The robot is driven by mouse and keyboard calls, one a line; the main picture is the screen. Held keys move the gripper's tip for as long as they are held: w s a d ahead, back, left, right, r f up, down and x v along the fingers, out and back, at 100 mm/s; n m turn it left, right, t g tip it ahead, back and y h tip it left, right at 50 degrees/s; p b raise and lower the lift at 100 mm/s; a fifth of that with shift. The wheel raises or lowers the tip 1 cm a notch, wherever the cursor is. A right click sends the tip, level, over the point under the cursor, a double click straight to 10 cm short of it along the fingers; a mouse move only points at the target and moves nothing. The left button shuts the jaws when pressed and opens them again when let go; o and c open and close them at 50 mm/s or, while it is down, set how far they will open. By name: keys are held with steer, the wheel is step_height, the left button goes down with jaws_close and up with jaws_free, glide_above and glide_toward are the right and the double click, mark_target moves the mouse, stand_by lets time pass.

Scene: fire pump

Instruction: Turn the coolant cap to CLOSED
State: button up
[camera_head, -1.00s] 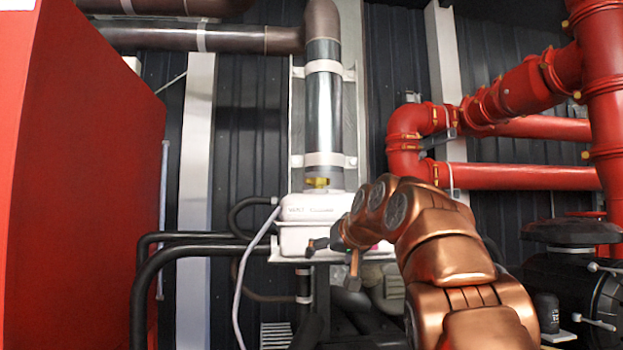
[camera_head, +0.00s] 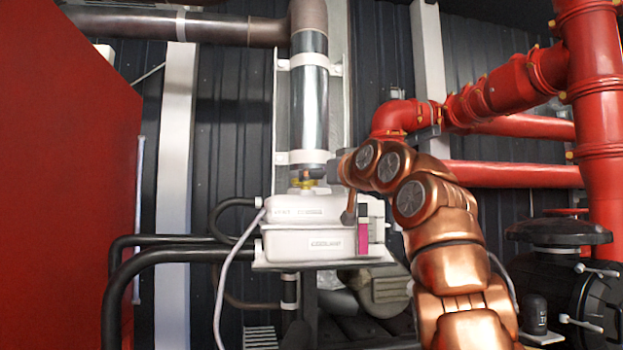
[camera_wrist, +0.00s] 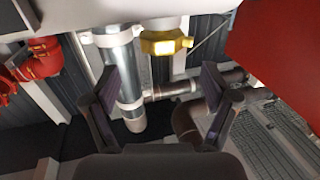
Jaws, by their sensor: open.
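The yellow coolant cap (camera_head: 301,184) sits on top of the white coolant tank (camera_head: 290,242), below the grey vertical pipe. In the wrist view the cap (camera_wrist: 163,44) shows bright yellow beyond the fingertips, a little right of centre. Contact with the cap cannot be told from the head view. CLOSED markings are not readable.
The grey vertical pipe (camera_head: 309,105) rises right behind the cap. A large red cabinet (camera_head: 65,180) stands at the left. Red pipes (camera_head: 520,174) run at the right, above a black machine (camera_head: 570,280). A pale hose (camera_head: 226,280) hangs from the tank's left side.

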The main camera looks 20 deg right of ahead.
mark_target(306, 184)
steer(key=w+p, duration=0.1)
steer(key=w, duration=0.1)
steer(key=w+p, duration=0.1)
steer(key=w, duration=0.1)
steer(key=w+p, duration=0.2)
steer(key=shift+w+a+r, duration=0.1)
steer(key=shift+a+r, duration=0.05)
steer(key=shift+a, duration=0.2)
steer(key=shift+w+f, duration=0.2)
steer(key=shift+w, duration=0.2)
steer(key=shift+c, duration=0.2)
